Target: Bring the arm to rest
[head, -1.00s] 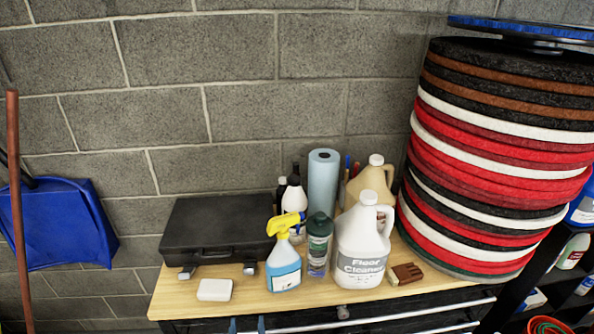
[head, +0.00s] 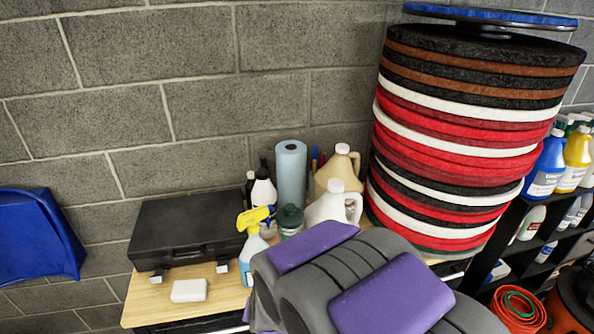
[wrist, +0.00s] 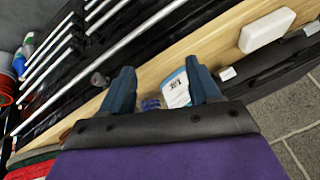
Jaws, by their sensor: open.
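My arm, grey with purple panels, shows at the lower middle of the head view, in front of the table. It hides the lower part of the white floor cleaner jug (head: 333,207). My gripper (wrist: 163,82) is open in the wrist view, with its two blue-grey fingers apart and nothing held between them. The label of the spray bottle (wrist: 178,92) shows beyond the gap between the fingers. The same spray bottle (head: 252,243), with its yellow head, stands on the table to the left of my arm in the head view. My fingertips are hidden in the head view.
A wooden table (head: 145,305) holds a black case (head: 185,227), a white block (head: 189,290) and a blue paper roll (head: 291,172). A tall stack of buffer pads (head: 455,150) stands at the right. A shelf with bottles (head: 545,165) lies beyond it. A blue dustpan (head: 38,235) hangs left.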

